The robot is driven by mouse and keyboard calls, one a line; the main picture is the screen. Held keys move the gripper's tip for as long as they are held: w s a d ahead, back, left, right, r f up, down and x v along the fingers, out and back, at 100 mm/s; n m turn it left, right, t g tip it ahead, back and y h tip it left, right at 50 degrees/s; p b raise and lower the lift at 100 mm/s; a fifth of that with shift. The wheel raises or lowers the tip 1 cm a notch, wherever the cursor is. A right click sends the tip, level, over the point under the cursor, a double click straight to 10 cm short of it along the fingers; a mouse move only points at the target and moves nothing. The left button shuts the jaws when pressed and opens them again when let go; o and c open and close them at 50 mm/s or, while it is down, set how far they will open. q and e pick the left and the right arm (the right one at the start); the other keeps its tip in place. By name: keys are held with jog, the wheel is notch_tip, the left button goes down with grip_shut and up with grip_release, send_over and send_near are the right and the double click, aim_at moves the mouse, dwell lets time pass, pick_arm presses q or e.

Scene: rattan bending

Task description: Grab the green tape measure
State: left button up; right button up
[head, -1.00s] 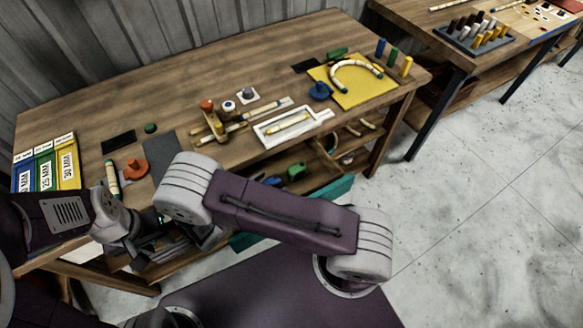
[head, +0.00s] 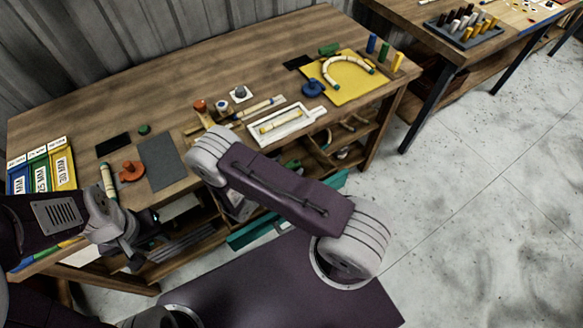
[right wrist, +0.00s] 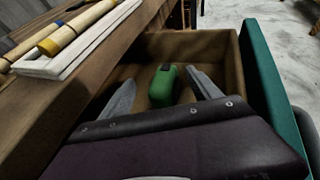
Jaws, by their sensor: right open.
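The green tape measure (right wrist: 162,85) stands in the open wooden drawer in the right wrist view. A small green part of it (head: 292,163) shows beside my right arm in the head view. My right gripper (right wrist: 160,93) is open, with one finger on each side of the tape measure. The fingers look apart from it, and its lower part is hidden by the gripper body. My left gripper (head: 132,245) is at the lower left in the head view, by the table's front edge; its jaws are not clear.
The drawer (right wrist: 190,45) has wooden walls and a teal front (right wrist: 268,80). The table edge and a white tray (right wrist: 75,50) with a rattan piece lie above left of it. A grey mat (head: 162,162) and a yellow board (head: 345,92) lie on the tabletop.

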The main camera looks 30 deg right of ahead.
grip_shut()
dwell(0.3)
jog(key=shift+r, duration=0.5)
notch_tip(320, 180, up, 3)
jog(key=shift+w+f, duration=0.1)
jog(key=s+d+r, duration=0.5)
jog(key=d+r, duration=0.2)
jog(key=d, duration=0.3)
jog(key=shift+s+d+r+b, duration=0.15)
jog(key=shift+s+d+b, duration=0.05)
jog(key=shift+d+b, duration=0.1)
